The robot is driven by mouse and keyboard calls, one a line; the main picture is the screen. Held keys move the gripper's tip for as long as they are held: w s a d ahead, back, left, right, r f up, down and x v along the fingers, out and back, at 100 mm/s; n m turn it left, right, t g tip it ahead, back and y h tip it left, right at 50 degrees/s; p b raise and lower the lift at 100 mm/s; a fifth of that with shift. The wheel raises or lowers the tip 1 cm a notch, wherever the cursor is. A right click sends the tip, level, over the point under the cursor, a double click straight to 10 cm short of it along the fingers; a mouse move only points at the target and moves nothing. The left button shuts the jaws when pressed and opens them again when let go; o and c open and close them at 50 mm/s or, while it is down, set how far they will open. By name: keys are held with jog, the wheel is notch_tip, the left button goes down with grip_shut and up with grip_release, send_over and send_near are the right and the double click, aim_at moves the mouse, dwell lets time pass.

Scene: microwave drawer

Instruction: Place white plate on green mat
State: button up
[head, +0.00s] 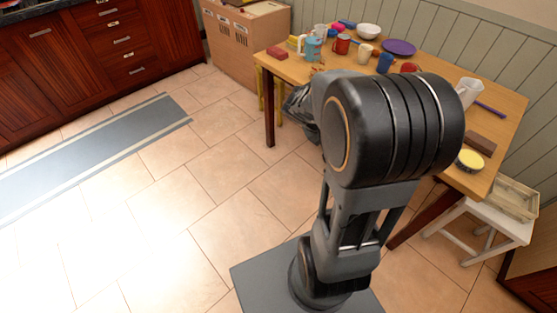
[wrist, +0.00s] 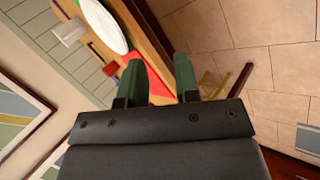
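In the wrist view a white oval dish (wrist: 104,24), which looks like the white plate, lies on the wooden table near its edge. My gripper (wrist: 159,78) shows two dark green fingers apart, with nothing held between them. The dish is up and left of the fingers, apart from them. In the head view my arm hides the gripper and the middle of the table, and I cannot make out the white plate there.
The wooden table (head: 292,68) holds a white bowl (head: 368,31), a purple plate (head: 399,48), a red mug (head: 341,44), a blue cup (head: 385,62) and a white cup (head: 468,92). A yellow-topped round item (head: 470,160) is near the front edge. A white stool (head: 510,228) stands right.

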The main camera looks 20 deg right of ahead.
jog(key=s+a+r+t+y, duration=0.1)
jog(key=a+y, duration=0.1)
jog(key=a, duration=0.4)
jog(key=s+a+r+n+t+y, duration=0.1)
jog(key=s+a+y, duration=0.1)
jog(key=a, duration=0.5)
jog(key=s+a+r+n+t+y, duration=0.1)
jog(key=a+t+y, duration=0.1)
jog(key=a+y, duration=0.2)
jog(key=a, duration=0.3)
jog(key=shift+s+a+r, duration=0.15)
jog(key=shift+s+r, duration=0.15)
jog(key=shift+r, duration=0.05)
notch_tip(320, 180, up, 9)
jog(key=p, duration=0.7)
jog(key=shift+t+p, duration=0.3)
jog(key=shift+p, duration=0.05)
